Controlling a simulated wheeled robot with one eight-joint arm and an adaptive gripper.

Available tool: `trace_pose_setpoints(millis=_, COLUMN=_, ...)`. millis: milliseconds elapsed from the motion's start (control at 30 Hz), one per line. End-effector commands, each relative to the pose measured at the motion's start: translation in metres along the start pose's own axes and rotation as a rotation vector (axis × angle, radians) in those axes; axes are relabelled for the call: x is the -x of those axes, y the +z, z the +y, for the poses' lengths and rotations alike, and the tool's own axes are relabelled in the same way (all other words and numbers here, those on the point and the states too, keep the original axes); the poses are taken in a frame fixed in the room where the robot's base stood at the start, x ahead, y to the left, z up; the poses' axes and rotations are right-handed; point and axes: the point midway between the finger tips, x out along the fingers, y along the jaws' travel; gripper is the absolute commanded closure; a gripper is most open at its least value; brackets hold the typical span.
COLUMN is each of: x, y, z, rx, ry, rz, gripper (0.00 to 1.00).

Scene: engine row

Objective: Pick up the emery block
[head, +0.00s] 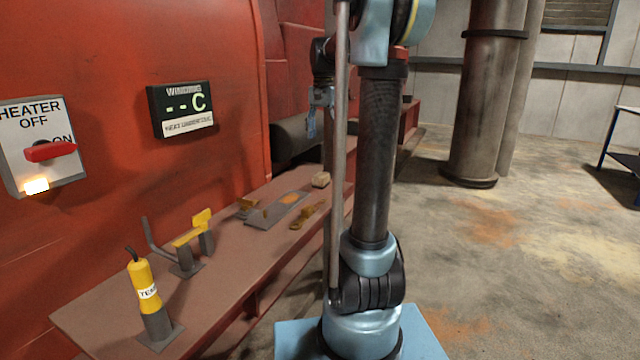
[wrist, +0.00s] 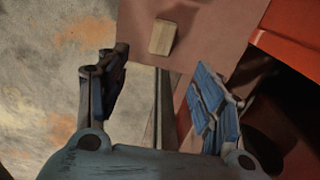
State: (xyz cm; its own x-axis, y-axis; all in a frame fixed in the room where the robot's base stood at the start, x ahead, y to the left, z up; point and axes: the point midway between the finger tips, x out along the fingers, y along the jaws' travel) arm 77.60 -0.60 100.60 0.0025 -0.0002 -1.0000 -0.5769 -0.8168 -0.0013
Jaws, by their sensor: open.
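A small tan block (head: 321,180), which looks like the emery block, lies on the red-brown ledge (head: 232,235) near its far end, beside my arm. In the wrist view the block (wrist: 162,37) lies on the ledge, ahead of the gap between my fingers and roughly centred. My gripper (wrist: 160,68) is open and empty, its two blue-padded fingers wide apart and clear of the block. In the head view my gripper (head: 315,112) hangs above and beyond the block, partly hidden behind a grey pole.
On the ledge, nearer than the block, are a grey plate with an orange patch (head: 276,211), a yellowish tool (head: 308,215), a yellow-handled fixture (head: 188,240) and a yellow tester (head: 144,290). The red housing wall (head: 150,45) borders the ledge. Open floor (head: 500,240) lies right.

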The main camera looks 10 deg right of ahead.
Motion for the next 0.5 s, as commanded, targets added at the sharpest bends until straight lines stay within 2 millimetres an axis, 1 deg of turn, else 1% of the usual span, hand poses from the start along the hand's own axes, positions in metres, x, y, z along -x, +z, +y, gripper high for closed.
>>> trace_pose_setpoints(millis=67, x=0.000, y=-0.005, z=-0.003, rx=-0.009, ry=0.001, rz=-0.002, gripper=0.39)
trace_pose_setpoints(millis=167, x=-0.006, y=-0.007, z=-0.005, rx=-0.014, ry=0.002, rz=-0.003, gripper=0.39)
trace_pose_setpoints(millis=267, x=-0.021, y=-0.007, z=-0.005, rx=-0.014, ry=0.002, rz=-0.003, gripper=0.39)
trace_pose_setpoints(millis=500, x=-0.063, y=-0.007, z=-0.005, rx=-0.013, ry=0.002, rz=-0.003, gripper=0.39)
